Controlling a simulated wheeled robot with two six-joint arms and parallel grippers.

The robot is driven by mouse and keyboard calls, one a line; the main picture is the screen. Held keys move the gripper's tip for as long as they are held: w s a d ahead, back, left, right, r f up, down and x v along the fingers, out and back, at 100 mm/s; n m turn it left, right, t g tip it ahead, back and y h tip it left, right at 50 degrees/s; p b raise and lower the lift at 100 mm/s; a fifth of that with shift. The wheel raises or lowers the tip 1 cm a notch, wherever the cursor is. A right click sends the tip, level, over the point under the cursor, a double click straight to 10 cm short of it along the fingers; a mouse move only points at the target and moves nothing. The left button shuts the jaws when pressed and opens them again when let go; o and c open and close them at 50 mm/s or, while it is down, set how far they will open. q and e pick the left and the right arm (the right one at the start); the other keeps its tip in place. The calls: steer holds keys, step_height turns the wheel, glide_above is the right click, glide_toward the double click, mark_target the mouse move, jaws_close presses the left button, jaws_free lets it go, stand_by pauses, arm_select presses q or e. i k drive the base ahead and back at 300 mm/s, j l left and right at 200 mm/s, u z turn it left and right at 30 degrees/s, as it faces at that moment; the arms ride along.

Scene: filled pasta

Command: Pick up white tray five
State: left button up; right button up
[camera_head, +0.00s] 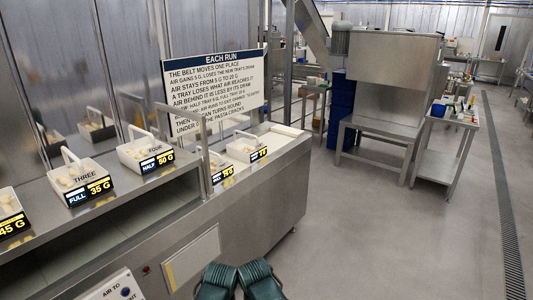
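Several white trays with handles and pale filled pasta stand along a steel belt line. The tray marked THREE (75,183) has a label reading FULL 35 G, and the tray marked FOUR (145,158) has a label reading HALF 50 G. Beyond a metal frame are two more trays: a partly hidden one (217,163) and a farther one (245,149). I cannot read the word FIVE on either, and their labels are too small to read surely.
The metal frame (204,165) arches over the line between FOUR and the farther trays. A sign (215,90) headed EACH RUN stands behind. A steel machine (385,85) and a side table (450,135) stand right. The grey floor between is clear.

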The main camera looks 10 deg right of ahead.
mark_target(248, 151)
steer(key=i+l, duration=0.3)
steer(key=l, duration=0.15)
steer(key=i+l, duration=0.3)
steer(key=l, duration=0.15)
